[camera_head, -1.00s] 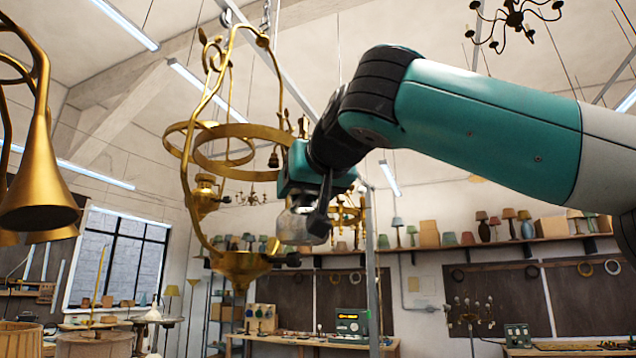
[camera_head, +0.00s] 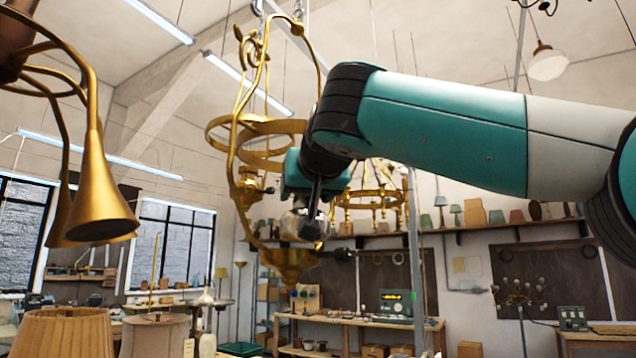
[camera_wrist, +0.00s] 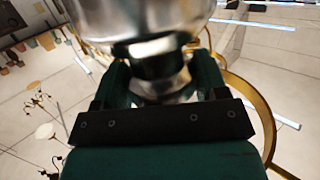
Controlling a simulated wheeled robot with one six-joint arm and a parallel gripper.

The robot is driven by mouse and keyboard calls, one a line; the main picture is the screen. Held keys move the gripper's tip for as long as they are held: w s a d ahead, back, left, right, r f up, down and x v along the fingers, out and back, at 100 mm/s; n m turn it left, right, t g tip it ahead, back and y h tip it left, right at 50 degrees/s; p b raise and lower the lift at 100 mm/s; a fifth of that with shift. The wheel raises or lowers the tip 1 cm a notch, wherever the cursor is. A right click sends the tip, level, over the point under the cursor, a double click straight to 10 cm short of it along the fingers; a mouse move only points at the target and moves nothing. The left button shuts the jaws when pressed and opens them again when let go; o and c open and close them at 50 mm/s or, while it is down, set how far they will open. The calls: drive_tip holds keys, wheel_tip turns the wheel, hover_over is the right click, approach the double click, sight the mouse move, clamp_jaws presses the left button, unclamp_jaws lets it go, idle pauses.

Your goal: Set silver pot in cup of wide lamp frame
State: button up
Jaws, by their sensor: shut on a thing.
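A silver pot (camera_head: 291,224) is held in my gripper (camera_head: 310,212), which is shut on it. In the wrist view the shiny pot (camera_wrist: 150,30) fills the top middle, with its narrow part between the fingers of my gripper (camera_wrist: 160,85). The brass wide lamp frame (camera_head: 236,140) hangs from above, with rings and curved arms. Its low cup (camera_head: 288,258) is just below the pot in the head view. Whether the pot touches the cup cannot be told. My gripper partly hides the pot. In the wrist view a brass ring of the frame (camera_wrist: 262,110) curves at the right.
A brass horn-shaped lamp (camera_head: 104,195) hangs at the left. Another brass ring lamp (camera_head: 378,197) hangs behind my gripper. Two lampshades (camera_head: 65,333) stand at the lower left. A workbench (camera_head: 350,322) and a lamp shelf (camera_head: 470,228) are at the back wall.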

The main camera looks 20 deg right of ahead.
sight(294, 206)
drive_tip(key=shift+w+a+p, duration=0.35)
drive_tip(key=shift+w+a, duration=0.1)
drive_tip(key=shift+w, duration=0.15)
drive_tip(key=shift+w+a+p, duration=0.3)
drive_tip(key=shift+w+a, duration=0.1)
drive_tip(key=shift+w, duration=0.2)
wheel_tip(294, 206, down, 3)
drive_tip(key=b, duration=0.3)
drive_tip(key=shift+f, duration=0.15)
drive_tip(key=o, duration=1.5)
drive_tip(key=shift+s, duration=0.15)
drive_tip(key=p+v, duration=0.2)
drive_tip(key=v, duration=1.5)
drive_tip(key=shift+s, duration=0.15)
